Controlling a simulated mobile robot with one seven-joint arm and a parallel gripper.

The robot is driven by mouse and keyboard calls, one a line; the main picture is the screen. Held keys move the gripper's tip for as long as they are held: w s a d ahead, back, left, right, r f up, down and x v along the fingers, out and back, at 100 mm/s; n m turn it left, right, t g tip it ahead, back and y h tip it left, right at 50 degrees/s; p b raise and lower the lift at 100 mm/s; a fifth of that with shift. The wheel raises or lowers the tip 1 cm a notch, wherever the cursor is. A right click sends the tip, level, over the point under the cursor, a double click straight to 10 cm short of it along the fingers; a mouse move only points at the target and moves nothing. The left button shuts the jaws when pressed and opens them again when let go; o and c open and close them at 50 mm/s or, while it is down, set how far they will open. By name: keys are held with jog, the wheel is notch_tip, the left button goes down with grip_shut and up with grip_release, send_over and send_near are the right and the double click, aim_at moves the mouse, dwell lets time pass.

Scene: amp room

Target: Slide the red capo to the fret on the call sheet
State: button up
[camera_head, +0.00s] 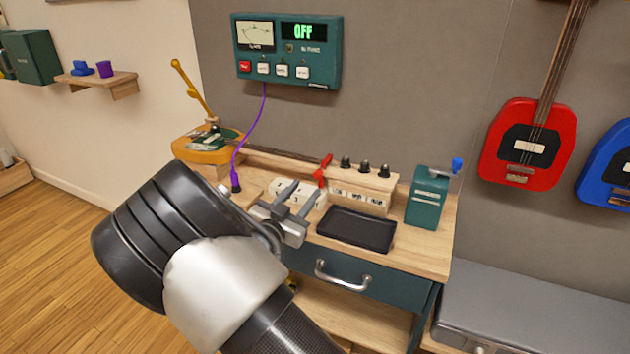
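A small red piece (322,170), which looks like the capo, stands toward the back of the wooden workbench (425,252). A dark strip (285,162), possibly a fretted neck, runs along the bench's back edge to its left; frets are too small to make out. My gripper (305,190) is over the bench's left part, in front of and left of the red piece in the picture. Its two grey fingers are apart with nothing visible between them. Pale marked pieces (281,188) lie behind the fingers, partly hidden. I cannot identify a call sheet.
A wooden box with black knobs (362,187) stands right of the red piece.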

aim_at(316, 176)
jog(key=x, duration=0.7)
jog(key=shift+w+d+b, duration=0.1)
jog(key=shift+w+b, duration=0.15)
jog(key=shift+b, duration=0.1)
grip_shut()
